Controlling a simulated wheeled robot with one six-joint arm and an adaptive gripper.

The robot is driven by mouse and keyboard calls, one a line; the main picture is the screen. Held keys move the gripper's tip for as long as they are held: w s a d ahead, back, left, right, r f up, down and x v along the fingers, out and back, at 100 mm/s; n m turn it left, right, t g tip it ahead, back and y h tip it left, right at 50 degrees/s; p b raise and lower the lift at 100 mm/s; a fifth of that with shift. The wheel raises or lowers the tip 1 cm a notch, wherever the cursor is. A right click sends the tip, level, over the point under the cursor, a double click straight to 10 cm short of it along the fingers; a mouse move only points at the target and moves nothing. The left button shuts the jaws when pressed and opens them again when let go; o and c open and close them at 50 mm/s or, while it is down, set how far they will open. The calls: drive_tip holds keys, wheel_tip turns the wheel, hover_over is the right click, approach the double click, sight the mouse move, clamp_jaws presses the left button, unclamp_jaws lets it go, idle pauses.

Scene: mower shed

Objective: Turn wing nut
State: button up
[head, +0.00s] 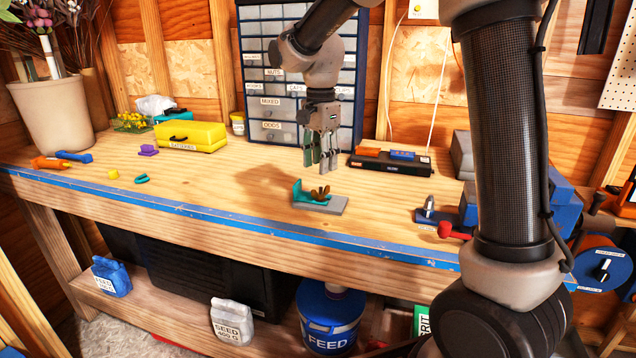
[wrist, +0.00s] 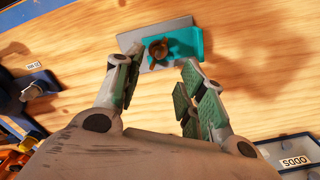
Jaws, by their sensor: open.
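The wing nut (head: 320,193) is brown, with two wings, and sits on a small fixture with a grey base plate (head: 331,207) and a teal bracket (head: 299,192) on the workbench.
A black tray with orange and blue items (head: 390,162) lies right of my gripper. A drawer cabinet (head: 262,80) stands behind. A yellow case (head: 190,136) sits at left. The bench around the fixture is clear.

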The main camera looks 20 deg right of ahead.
drive_tip(key=shift+s+m, duration=0.1)
drive_tip(key=shift+m, duration=0.7)
drive_tip(key=shift+f, duration=0.15)
wheel_tip(320, 180, down, 8)
drive_tip(key=shift+r, duration=0.25)
clamp_jaws()
